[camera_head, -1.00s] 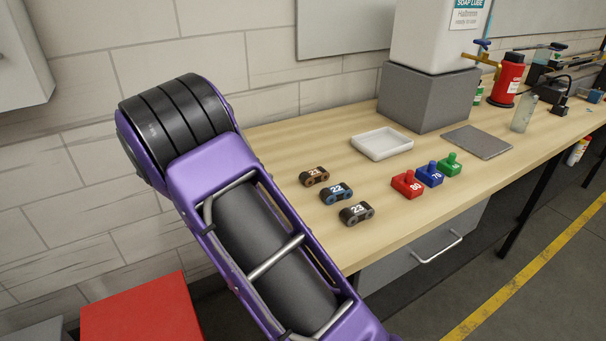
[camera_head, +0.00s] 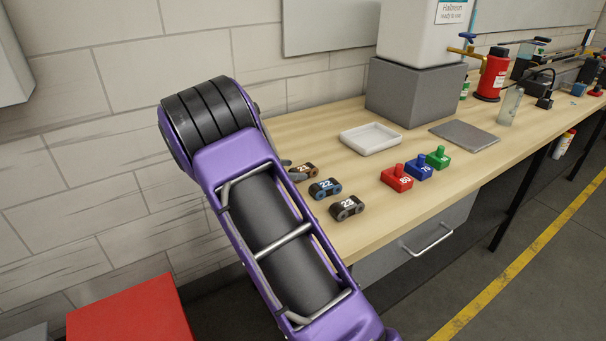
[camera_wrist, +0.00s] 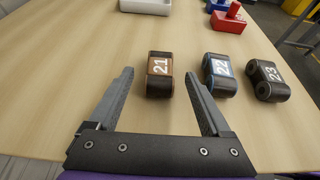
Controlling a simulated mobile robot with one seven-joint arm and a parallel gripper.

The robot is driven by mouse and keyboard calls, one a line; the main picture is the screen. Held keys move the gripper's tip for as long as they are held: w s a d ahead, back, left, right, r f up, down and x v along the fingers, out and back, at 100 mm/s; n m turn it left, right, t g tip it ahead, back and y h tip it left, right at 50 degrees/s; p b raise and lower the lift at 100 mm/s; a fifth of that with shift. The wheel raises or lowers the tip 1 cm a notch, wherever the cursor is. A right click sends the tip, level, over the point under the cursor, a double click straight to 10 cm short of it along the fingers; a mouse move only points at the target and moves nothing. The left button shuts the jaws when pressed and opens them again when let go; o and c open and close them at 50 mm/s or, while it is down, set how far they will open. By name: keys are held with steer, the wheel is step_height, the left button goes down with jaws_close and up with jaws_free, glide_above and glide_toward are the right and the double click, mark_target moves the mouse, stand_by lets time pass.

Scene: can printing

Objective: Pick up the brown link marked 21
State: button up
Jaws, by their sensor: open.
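The brown link marked 21 (camera_wrist: 159,75) lies on the table in the wrist view, ahead of and between the fingertips of my gripper (camera_wrist: 158,82). My gripper is open and empty, with a finger on each side of the link's near end. In the head view the brown link (camera_head: 304,171) shows just right of my purple arm, and a grey fingertip shows beside it. Most of my gripper is hidden there behind the arm.
A blue link marked 22 (camera_wrist: 219,75) lies close to the right finger, with a grey link marked 23 (camera_wrist: 267,80) beyond it. Red (camera_head: 397,178), blue (camera_head: 419,167) and green (camera_head: 438,157) stamps and a white tray (camera_head: 371,138) stand farther along the table (camera_head: 300,128).

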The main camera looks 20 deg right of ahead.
mark_target(297, 170)
steer(key=x, duration=0.3)
steer(key=shift+d+f, duration=0.25)
jaws_close()
